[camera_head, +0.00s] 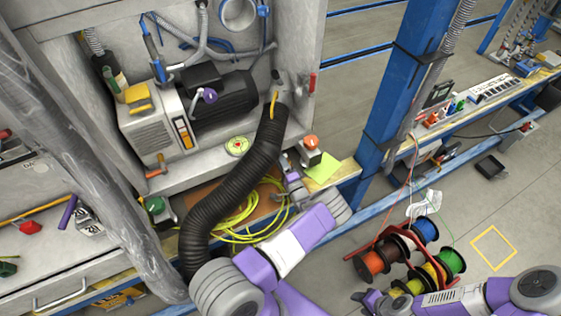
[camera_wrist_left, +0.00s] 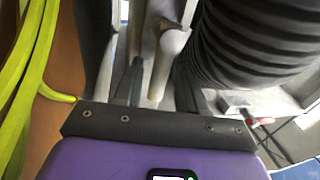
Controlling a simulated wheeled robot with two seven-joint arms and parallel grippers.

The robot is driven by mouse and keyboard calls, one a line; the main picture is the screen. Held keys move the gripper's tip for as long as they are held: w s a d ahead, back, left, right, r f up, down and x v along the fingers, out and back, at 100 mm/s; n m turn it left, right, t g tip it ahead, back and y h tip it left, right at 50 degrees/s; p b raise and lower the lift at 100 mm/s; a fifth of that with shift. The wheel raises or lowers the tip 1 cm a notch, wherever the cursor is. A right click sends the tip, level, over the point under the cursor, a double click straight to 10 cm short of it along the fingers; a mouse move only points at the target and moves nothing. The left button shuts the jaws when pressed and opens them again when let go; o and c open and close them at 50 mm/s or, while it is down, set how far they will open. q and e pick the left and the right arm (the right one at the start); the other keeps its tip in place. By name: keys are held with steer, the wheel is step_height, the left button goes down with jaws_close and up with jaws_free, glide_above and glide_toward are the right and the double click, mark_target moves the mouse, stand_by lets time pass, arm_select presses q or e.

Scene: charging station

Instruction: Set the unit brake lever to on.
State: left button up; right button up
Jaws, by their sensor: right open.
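No label that I can read marks the unit brake lever. Candidates in the head view are an orange-handled lever (camera_head: 155,168) at the grey unit's lower front and a red handle (camera_head: 312,83) on the cabinet's right edge. My left gripper (camera_head: 285,163) is right of the black corrugated hose, near a box with a red button (camera_head: 311,142). In the left wrist view its fingers (camera_wrist_left: 157,92) stand apart, near a grey round-ended part (camera_wrist_left: 172,42) whose contact I cannot tell. My right gripper (camera_head: 368,299) is open and low, by the cable reels, away from the cabinet.
The thick black hose (camera_head: 238,180) runs down in front of the cabinet, close beside my left gripper. Yellow-green cable (camera_head: 262,215) lies coiled below. Coloured cable reels (camera_head: 408,262) stand on the floor. A blue post (camera_head: 398,90) rises right of the cabinet. Open floor lies at the right.

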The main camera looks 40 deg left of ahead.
arm_select(q)
steer(key=shift+s+d, duration=0.15)
steer(key=shift+d, duration=0.35)
steer(key=p+v, duration=0.1)
steer(key=v, duration=0.5)
steer(key=shift+s+d+f+p, duration=0.15)
steer(key=shift+s+d+p, duration=0.05)
steer(key=shift+p, duration=0.1)
